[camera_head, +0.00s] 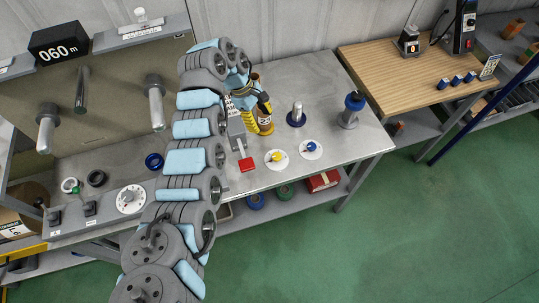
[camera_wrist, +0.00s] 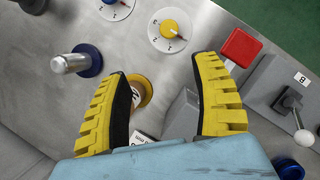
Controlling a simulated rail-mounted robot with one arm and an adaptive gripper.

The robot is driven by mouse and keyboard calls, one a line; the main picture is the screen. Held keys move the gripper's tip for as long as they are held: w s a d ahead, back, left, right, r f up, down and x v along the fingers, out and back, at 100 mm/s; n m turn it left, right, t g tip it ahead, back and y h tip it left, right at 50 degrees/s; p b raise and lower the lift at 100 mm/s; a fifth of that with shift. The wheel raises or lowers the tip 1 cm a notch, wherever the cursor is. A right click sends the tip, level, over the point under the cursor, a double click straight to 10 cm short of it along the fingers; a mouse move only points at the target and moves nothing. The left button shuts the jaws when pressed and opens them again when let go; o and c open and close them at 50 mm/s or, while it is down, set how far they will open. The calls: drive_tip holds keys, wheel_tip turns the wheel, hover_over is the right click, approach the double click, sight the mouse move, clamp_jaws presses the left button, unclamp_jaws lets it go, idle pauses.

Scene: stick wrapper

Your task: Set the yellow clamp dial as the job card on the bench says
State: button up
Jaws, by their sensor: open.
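The yellow clamp dial (camera_head: 276,156) is a yellow knob on a round white plate on the metal bench. It also shows in the wrist view (camera_wrist: 170,29), top centre, beyond my fingertips, its pointer toward the lower right. A blue dial (camera_head: 311,147) on a similar plate stands beside it. My gripper (camera_head: 262,117) is above the bench, behind the yellow dial in the head view. In the wrist view its yellow fingers (camera_wrist: 163,68) are apart with nothing held between them. A white card (camera_wrist: 142,138) is partly hidden by the left finger; its text is not fully readable.
A red block (camera_head: 246,165) on a grey lever is left of the dial. A yellowish spool (camera_wrist: 141,89) is partly behind the left finger. A black display (camera_head: 60,42) reads 060 m. The bench's front right is clear.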

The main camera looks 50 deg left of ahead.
sight(276, 156)
drive_tip(key=x, duration=0.5)
drive_tip(key=s+b+x, duration=0.1)
drive_tip(key=x, duration=0.5)
drive_tip(key=b+x, duration=0.1)
drive_tip(key=x, duration=0.4)
drive_tip(key=shift+s+d+f, duration=0.2)
drive_tip(key=shift+d+f, duration=0.15)
drive_tip(key=shift+f, duration=0.05)
drive_tip(key=shift+c, duration=0.3)
clamp_jaws()
